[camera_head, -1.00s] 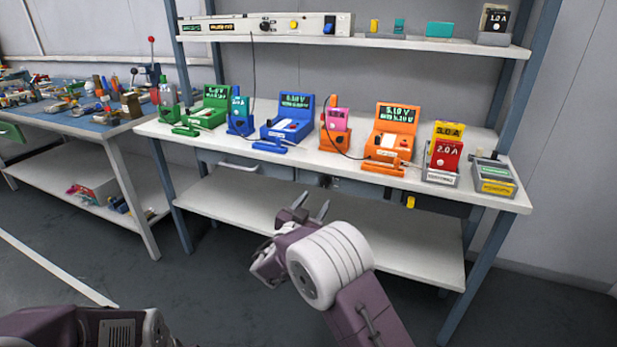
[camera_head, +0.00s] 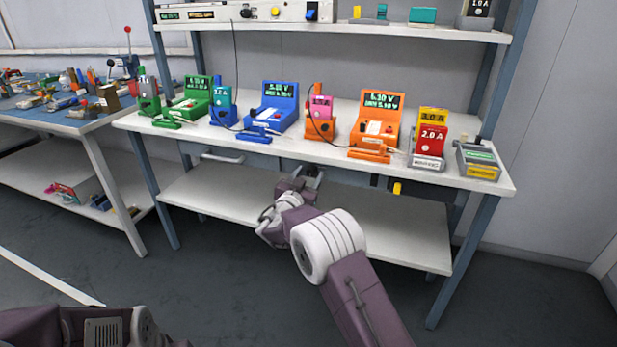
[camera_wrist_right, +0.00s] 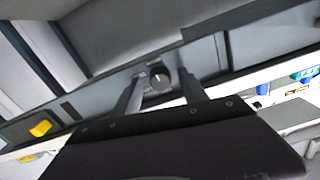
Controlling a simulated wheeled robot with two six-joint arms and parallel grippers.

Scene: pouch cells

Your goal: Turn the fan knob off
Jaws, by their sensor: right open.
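A dark round knob (camera_wrist_right: 159,78) with a pale pointer mark sits on a grey panel under the bench edge in the right wrist view. It shows between the two fingers of my right gripper (camera_wrist_right: 161,84), which is open. I cannot tell how far the fingertips are from the knob or whether they touch it. In the head view my right gripper (camera_head: 308,172) is under the front edge of the white bench (camera_head: 330,158), and the knob is hidden there. My left arm shows only at the bottom left, with its gripper out of view.
A yellow control (camera_wrist_right: 40,128) sits along the same panel; a yellow part shows under the bench (camera_head: 397,188). Coloured testers, including a blue one (camera_head: 274,105) and an orange one (camera_head: 376,121), stand on the bench. A lower shelf (camera_head: 400,235) lies below my right gripper.

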